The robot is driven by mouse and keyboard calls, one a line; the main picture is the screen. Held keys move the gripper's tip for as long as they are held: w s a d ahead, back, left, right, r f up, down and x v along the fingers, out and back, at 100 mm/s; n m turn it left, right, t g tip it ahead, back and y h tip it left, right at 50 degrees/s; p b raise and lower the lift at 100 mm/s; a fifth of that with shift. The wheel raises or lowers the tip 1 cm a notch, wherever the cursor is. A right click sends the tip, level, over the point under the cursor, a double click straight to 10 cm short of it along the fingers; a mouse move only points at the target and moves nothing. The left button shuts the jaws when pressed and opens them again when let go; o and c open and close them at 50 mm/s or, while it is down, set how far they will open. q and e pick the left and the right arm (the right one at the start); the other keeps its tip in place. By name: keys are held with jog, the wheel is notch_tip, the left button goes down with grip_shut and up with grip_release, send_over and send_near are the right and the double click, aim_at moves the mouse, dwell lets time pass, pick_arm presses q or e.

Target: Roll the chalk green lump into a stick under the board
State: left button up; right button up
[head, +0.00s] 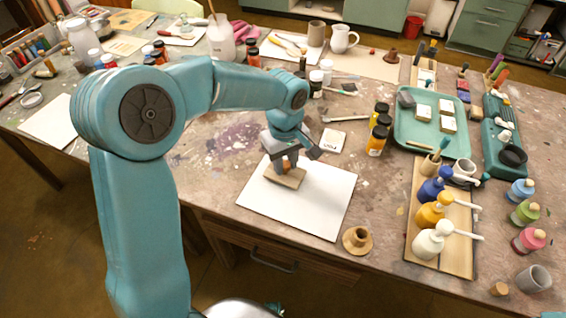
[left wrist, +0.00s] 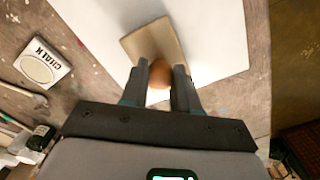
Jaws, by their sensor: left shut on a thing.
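My left gripper (head: 287,165) points down over the white sheet (head: 330,205) at the front of the table. It is shut on the round orange-brown knob of a small tan wooden board (head: 290,181). In the left wrist view, the knob (left wrist: 159,76) sits between the two dark fingers and the board (left wrist: 153,42) extends beyond them over the white sheet (left wrist: 95,20). The board appears to lie on or just above the sheet; I cannot tell which. No chalk green lump shows; whatever is under the board is hidden. My right gripper is not in view.
A card marked CHALK (left wrist: 42,63) lies beside the sheet, left in the left wrist view. A round wooden piece (head: 357,240) stands by the sheet's right corner. Pump bottles (head: 433,240) and a green tray (head: 404,142) stand to the right. The sheet's right half is clear.

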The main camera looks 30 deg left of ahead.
pick_arm(q)
jog(key=shift+w, duration=0.15)
jog(key=shift+s+d+f+b, duration=0.15)
jog(key=shift+s+b, duration=0.35)
jog(key=shift+s, duration=0.4)
jog(key=shift+s+d+r+b, duration=0.1)
jog(key=shift+s+b, duration=0.35)
jog(key=shift+s, duration=0.45)
jog(key=shift+s+d+b, duration=0.2)
jog(key=shift+s+b, duration=0.15)
jog(key=shift+s, duration=0.65)
jog(key=shift+w+a+p, duration=0.2)
jog(key=shift+w+p, duration=0.35)
jog(key=shift+w, duration=0.75)
jog(key=shift+w+a+p, duration=0.2)
jog(key=shift+w+p, duration=0.35)
jog(key=shift+w, duration=0.95)
jog(key=shift+s+d+b, duration=0.15)
jog(key=shift+s+b, duration=0.5)
jog(key=shift+s, duration=0.8)
